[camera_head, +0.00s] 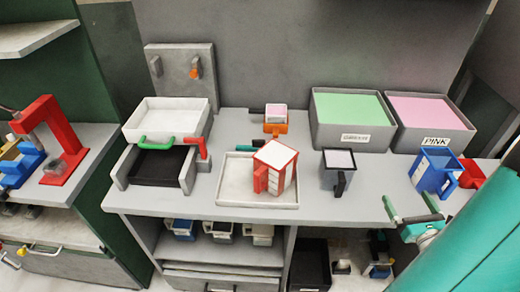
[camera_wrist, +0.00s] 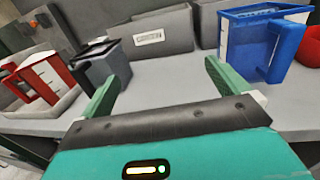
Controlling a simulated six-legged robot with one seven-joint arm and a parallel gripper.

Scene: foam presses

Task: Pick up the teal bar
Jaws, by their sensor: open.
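My gripper (camera_head: 406,196) is at the front right of the counter, far to the right of that handle. Its two green fingers are spread with nothing between them. In the wrist view my gripper (camera_wrist: 163,66) points over bare counter, and the green handle is not visible there.
A red-and-white jug (camera_head: 275,168) stands on a white tray (camera_head: 230,190), between the press and a grey cup (camera_head: 338,175). A blue jug (camera_head: 435,172) stands just beyond my gripper. Grey bins of green (camera_head: 352,143) and pink (camera_head: 430,140) line the back. Bare counter lies before my fingers.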

